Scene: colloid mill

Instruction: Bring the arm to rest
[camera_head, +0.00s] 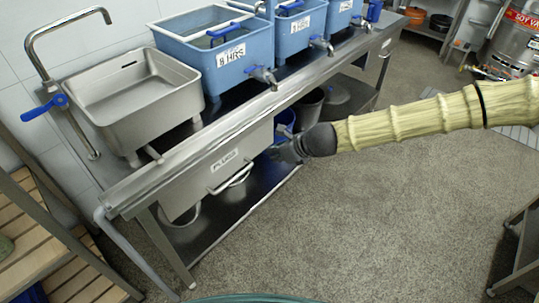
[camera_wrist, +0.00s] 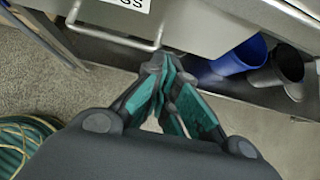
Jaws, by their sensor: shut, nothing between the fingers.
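My gripper (camera_head: 284,152) is at the end of my outstretched arm, which reaches in from the right in the head view. The gripper is dark and hangs in front of the steel bench, near the drawer (camera_head: 220,167) with a label. In the wrist view my gripper (camera_wrist: 162,66) has its teal-padded fingers meeting at the tips, with nothing between them. The fingertips appear just below the drawer's bar handle (camera_wrist: 115,36) in that view; I cannot tell whether they touch it.
The bench holds a steel sink (camera_head: 132,98) and several blue tubs (camera_head: 222,62) with taps. A blue bucket (camera_wrist: 240,55) and a dark bucket (camera_wrist: 284,66) stand on its lower shelf. A wooden slatted rack (camera_head: 35,240) is at left. The grey floor (camera_head: 380,220) is open at centre right.

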